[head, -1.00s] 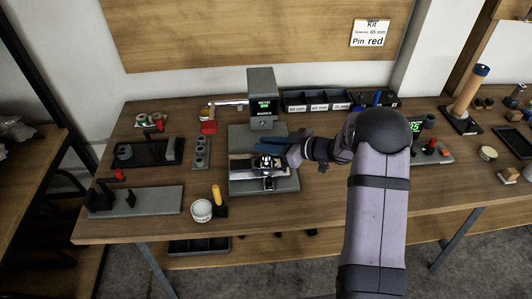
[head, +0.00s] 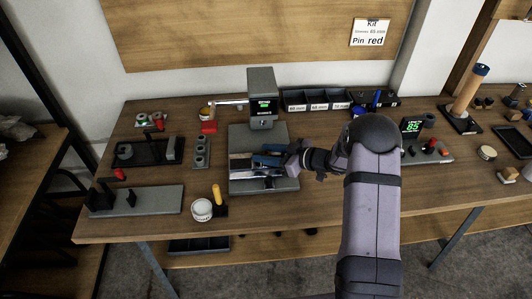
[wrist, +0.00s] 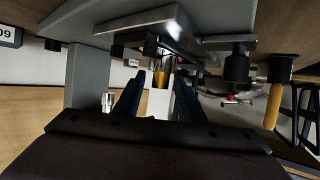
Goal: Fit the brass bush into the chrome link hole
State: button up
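My gripper (head: 266,155) reaches in from the right, low over the grey plate of the press. In the wrist view its two dark blue fingers (wrist: 158,85) stand apart. A brass-coloured cylinder, seemingly the brass bush (wrist: 161,78), shows between and beyond the fingertips, with a visible gap on each side. It sits under a pale plate and cannot be told apart in the head view. A shiny pale bar, probably the chrome link (head: 241,165), lies on the press plate beside the fingers. Its hole is hidden.
The grey press (head: 262,100) stands behind my gripper. A sleeve rack (head: 201,152) and a white round tub (head: 202,210) are to the left. A yellow-handled tool (head: 217,196) stands beside the tub. Labelled bins (head: 316,100) line the back. The table front right of the plate is clear.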

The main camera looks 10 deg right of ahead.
jog(key=shift+r, duration=0.15)
jog(key=b+v, duration=0.2)
jog(key=v, duration=1)
jog(key=w+d+r+m+t+h, duration=0.2)
jog(key=w+d+m+h, duration=0.25)
jog(key=h, duration=0.35)
jog(key=s+d+f+m+g+h, duration=0.2)
jog(key=s+d+m+g+h, duration=0.15)
jog(key=s, duration=0.65)
jog(key=s+a+f+m+g, duration=0.1)
jog(key=s+a+g, duration=0.2)
jog(key=s, duration=0.8)
jog(key=s+a+f+m+g, duration=0.1)
jog(key=s+a+g, duration=0.2)
jog(key=s, duration=0.8)
jog(key=a, duration=0.2)
jog(key=shift+a+g+y, duration=0.35)
jog(key=shift+p, duration=0.35)
